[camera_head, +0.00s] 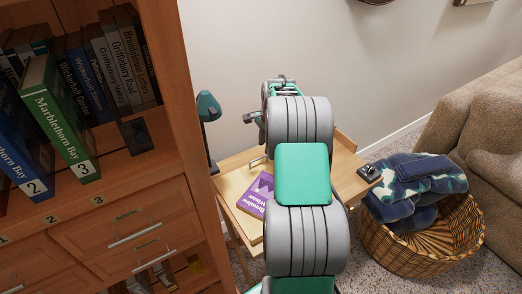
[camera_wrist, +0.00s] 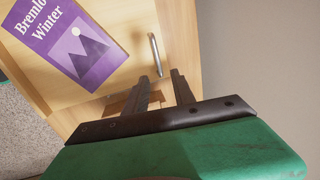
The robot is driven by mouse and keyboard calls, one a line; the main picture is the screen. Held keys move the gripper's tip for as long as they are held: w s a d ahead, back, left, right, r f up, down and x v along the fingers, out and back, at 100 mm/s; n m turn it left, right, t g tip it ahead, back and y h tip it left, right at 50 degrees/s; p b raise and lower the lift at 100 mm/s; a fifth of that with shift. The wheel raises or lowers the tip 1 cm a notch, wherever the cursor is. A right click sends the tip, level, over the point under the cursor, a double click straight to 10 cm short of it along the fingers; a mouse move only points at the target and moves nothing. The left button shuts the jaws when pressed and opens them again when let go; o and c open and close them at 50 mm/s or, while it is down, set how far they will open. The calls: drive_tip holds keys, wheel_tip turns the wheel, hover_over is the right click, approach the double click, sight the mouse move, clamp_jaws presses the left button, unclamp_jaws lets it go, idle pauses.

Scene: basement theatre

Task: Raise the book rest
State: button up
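The book rest (camera_wrist: 110,82) is a pale wooden panel with a metal bar handle (camera_wrist: 155,55) near one edge. In the head view the rest (camera_head: 236,187) lies on the small wooden desk, apparently low; its exact tilt is unclear. A purple book (camera_wrist: 78,42) lies on it, and the book also shows in the head view (camera_head: 257,194). My gripper (camera_wrist: 160,76) is open in the wrist view, its two dark fingers parted, with the handle's near end between the tips in the picture. Contact cannot be told. My arm hides part of the desk in the head view.
A wooden bookcase (camera_head: 185,110) with several books stands close at the left. A wicker basket (camera_head: 425,245) with blue cloth (camera_head: 410,190) and a brown sofa (camera_head: 490,130) are at the right. A dark object (camera_head: 369,172) sits at the desk's right corner.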

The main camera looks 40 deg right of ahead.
sight(264, 156)
drive_tip(key=f, duration=0.2)
drive_tip(key=w+f, duration=0.1)
drive_tip(key=f, duration=0.2)
drive_tip(key=shift+d, duration=0.15)
drive_tip(key=shift+c, duration=0.2)
clamp_jaws()
idle(1.0)
